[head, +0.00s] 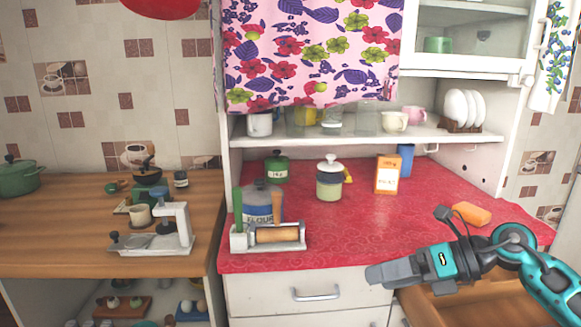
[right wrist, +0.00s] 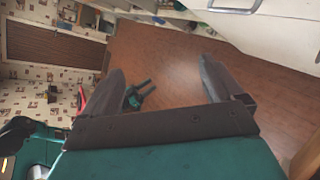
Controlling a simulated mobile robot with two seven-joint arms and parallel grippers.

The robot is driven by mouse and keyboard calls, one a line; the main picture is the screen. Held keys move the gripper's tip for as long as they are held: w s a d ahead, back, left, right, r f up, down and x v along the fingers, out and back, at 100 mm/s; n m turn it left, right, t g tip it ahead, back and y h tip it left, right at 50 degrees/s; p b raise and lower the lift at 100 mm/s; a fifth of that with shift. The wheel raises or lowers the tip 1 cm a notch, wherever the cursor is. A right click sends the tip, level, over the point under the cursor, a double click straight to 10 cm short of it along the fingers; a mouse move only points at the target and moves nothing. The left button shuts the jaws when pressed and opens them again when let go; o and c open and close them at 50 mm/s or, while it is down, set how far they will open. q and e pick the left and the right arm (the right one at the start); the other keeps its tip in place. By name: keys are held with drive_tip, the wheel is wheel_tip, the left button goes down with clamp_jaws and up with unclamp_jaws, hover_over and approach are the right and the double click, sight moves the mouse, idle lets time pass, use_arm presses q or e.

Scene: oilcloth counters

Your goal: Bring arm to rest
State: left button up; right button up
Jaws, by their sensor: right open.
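My right arm comes in from the lower right in the head view, its gripper (head: 385,274) in front of the red counter's front edge, above the drawers. In the right wrist view the two dark fingers of this gripper (right wrist: 165,85) stand wide apart with nothing between them. Beyond them is the brown wooden floor (right wrist: 180,60). My left gripper does not show in the head view.
The red counter (head: 350,230) holds a rolling pin holder (head: 268,237), a flour canister (head: 262,204), a lidded jar (head: 329,180), an orange box (head: 388,175) and an orange block (head: 471,213). A white drawer (head: 270,294) lies below. A wooden counter (head: 60,235) stands left.

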drive_tip(key=s+a+m+t+y, duration=0.2)
drive_tip(key=a+m+y, duration=0.3)
drive_tip(key=a, duration=0.1)
drive_tip(key=s+d+f+m+t+h, duration=0.2)
drive_tip(key=s+f+m+h, duration=0.5)
drive_tip(key=f+m, duration=0.6)
drive_tip(key=s+d+f+m+t+h, duration=0.3)
drive_tip(key=s+f+m+h, duration=0.4)
drive_tip(key=m, duration=1.3)
drive_tip(key=s+d+f, duration=0.1)
drive_tip(key=s+f, duration=0.2)
drive_tip(key=f, duration=0.4)
drive_tip(key=shift+h, duration=0.4)
drive_tip(key=shift+d, duration=0.1)
drive_tip(key=shift+c, duration=0.4)
